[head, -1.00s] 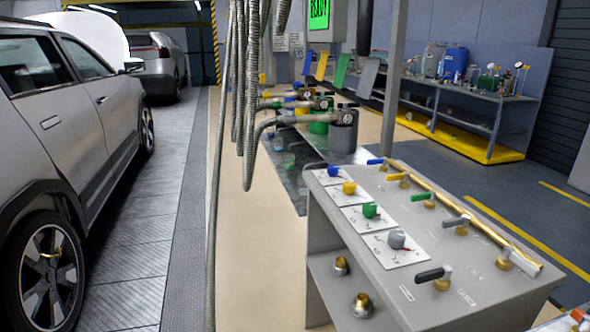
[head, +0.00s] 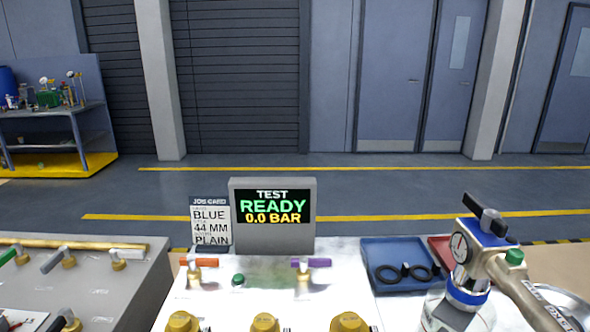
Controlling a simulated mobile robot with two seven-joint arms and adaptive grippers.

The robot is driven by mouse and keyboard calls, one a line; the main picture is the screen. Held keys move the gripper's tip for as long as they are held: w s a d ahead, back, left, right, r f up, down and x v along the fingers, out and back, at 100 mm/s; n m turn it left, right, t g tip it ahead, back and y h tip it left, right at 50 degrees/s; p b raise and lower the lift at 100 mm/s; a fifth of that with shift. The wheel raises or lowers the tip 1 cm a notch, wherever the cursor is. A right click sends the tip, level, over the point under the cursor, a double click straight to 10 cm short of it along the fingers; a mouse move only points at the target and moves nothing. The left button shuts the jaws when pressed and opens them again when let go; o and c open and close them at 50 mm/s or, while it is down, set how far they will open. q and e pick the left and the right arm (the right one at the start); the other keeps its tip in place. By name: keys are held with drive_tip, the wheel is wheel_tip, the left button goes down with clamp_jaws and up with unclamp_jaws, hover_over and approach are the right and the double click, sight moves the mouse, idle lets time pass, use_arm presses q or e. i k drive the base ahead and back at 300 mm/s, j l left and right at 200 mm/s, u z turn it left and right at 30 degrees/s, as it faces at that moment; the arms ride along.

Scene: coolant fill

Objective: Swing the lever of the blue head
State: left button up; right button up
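The blue head (head: 488,240) shows at the right. It has a blue top, a blue collar, a round gauge (head: 461,247) and a small green knob. Its black lever (head: 484,213) sits on top and slants down from upper left to lower right. A metal pipe or hose (head: 530,297) runs from the head to the lower right. The head sits at the top of a clear vessel (head: 452,314), which the lower edge cuts off. Neither of my grippers is in view.
A screen (head: 272,216) reads TEST READY 0.0 BAR. A job card (head: 210,221) reads BLUE, 44 MM, PLAIN. An orange-handled valve (head: 196,265) and a purple-handled valve (head: 308,264) stand on the bench. A blue tray (head: 380,249) with black rings lies beside the head.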

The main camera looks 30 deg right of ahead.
sight(492, 222)
drive_tip(key=z, duration=1.95)
